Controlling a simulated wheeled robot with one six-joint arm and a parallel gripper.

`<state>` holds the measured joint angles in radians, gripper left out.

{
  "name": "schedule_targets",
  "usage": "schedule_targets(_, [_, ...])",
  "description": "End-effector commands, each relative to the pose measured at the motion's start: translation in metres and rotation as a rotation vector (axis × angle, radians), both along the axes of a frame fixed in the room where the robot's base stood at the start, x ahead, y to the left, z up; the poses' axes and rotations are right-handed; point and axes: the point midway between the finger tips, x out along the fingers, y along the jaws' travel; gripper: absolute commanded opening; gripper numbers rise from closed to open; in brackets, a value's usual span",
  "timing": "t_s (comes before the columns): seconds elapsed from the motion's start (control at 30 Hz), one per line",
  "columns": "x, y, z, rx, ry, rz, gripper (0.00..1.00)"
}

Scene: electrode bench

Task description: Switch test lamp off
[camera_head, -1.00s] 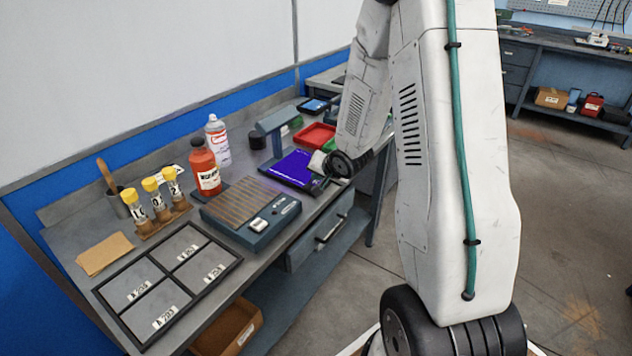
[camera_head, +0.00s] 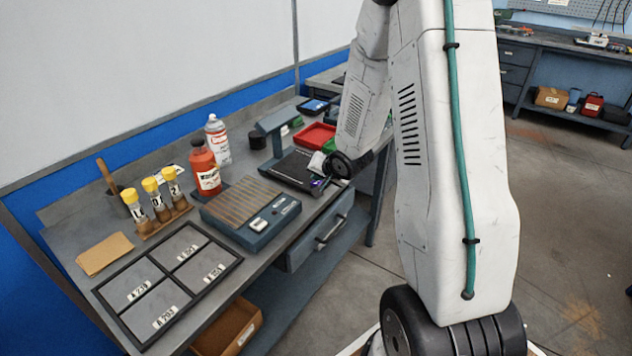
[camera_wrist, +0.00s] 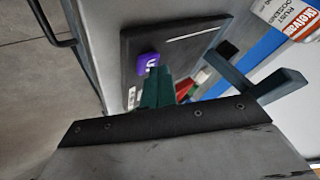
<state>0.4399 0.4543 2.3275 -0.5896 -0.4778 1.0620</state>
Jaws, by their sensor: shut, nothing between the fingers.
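The test lamp is a dark flat base (camera_head: 292,170) with a blue-grey hood (camera_head: 277,119) on a post; its panel is dark, with no purple glow. A small purple switch (camera_wrist: 148,62) with a white mark sits on the base in the wrist view. It also shows at the base's front right corner in the head view (camera_head: 318,183). My gripper (camera_wrist: 157,76) has green fingers, shut and empty, with the tips right at the switch and covering part of it. I cannot tell whether they touch it. The lamp's hood (camera_wrist: 278,88) is right of the fingers in the wrist view.
Left of the lamp are a ribbed device (camera_head: 250,208), a red bottle (camera_head: 204,170), a spray can (camera_head: 217,140) and yellow-capped vials (camera_head: 155,198). A red tray (camera_head: 316,136) stands behind it. A four-part tray (camera_head: 168,283) lies at the front left.

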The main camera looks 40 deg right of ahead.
Motion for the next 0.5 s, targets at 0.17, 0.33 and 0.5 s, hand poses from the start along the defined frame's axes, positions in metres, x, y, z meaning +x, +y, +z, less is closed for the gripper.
schedule_targets(0.17, [0.0, 0.0, 0.008, 0.0, 0.0, 0.0, 0.0])
schedule_targets(0.33, [0.0, 0.0, 0.013, 0.0, 0.0, 0.0, 0.0])
schedule_targets(0.5, [0.0, 0.0, 0.013, 0.0, 0.0, 0.0, 0.0])
